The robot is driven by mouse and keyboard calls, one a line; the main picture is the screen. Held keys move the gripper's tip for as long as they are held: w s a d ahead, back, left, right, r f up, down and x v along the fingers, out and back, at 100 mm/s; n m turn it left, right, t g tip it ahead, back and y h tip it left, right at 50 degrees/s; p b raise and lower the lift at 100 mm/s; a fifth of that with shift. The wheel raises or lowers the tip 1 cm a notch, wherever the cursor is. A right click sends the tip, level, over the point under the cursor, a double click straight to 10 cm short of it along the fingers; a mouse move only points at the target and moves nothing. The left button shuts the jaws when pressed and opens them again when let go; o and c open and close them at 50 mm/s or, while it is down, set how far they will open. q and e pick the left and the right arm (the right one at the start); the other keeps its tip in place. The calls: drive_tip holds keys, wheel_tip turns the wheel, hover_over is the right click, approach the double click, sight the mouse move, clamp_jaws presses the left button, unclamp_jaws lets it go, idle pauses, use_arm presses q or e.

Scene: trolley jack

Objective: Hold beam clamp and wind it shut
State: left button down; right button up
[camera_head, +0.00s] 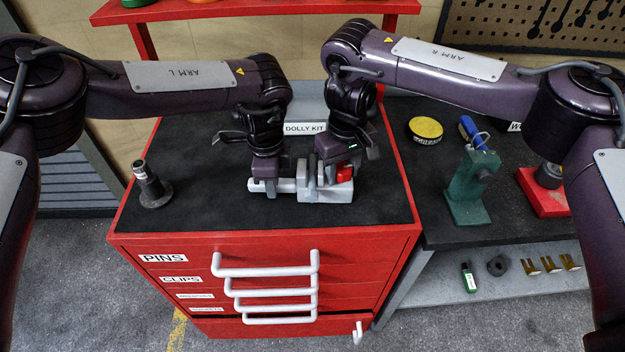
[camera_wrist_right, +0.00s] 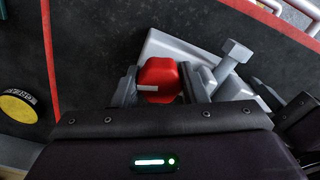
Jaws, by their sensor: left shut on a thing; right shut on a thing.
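The grey beam clamp (camera_head: 310,190) lies on the black mat on top of the red cabinet, its long side running left to right in the head view. It also shows in the right wrist view (camera_wrist_right: 185,47), with a grey bolt-like piece standing out of it. My left gripper (camera_head: 265,184) is shut on the left end of the clamp. My right gripper (camera_head: 333,174) is shut on the red knob (camera_head: 345,172) at the clamp's right side. In the right wrist view the knob (camera_wrist_right: 160,78) sits between the two fingers. The gap between the clamp's jaws is hidden.
A dark peg stand (camera_head: 153,187) stands on the cabinet's left side. The bench at right holds a yellow disc (camera_head: 425,129), a green stand (camera_head: 470,185) and a red block (camera_head: 543,192). The mat's front is clear.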

sight(344, 167)
drive_tip(key=m, duration=0.3)
drive_tip(key=shift+s+f, duration=0.1)
drive_tip(key=shift+f, duration=0.1)
drive_tip(key=o, duration=1.2)
drive_tip(key=shift+a, duration=0.15)
drive_tip(key=shift+r, duration=0.35)
drive_tip(key=r, duration=1.1)
drive_tip(key=shift+d+r, duration=0.25)
drive_tip(key=shift+r, duration=0.05)
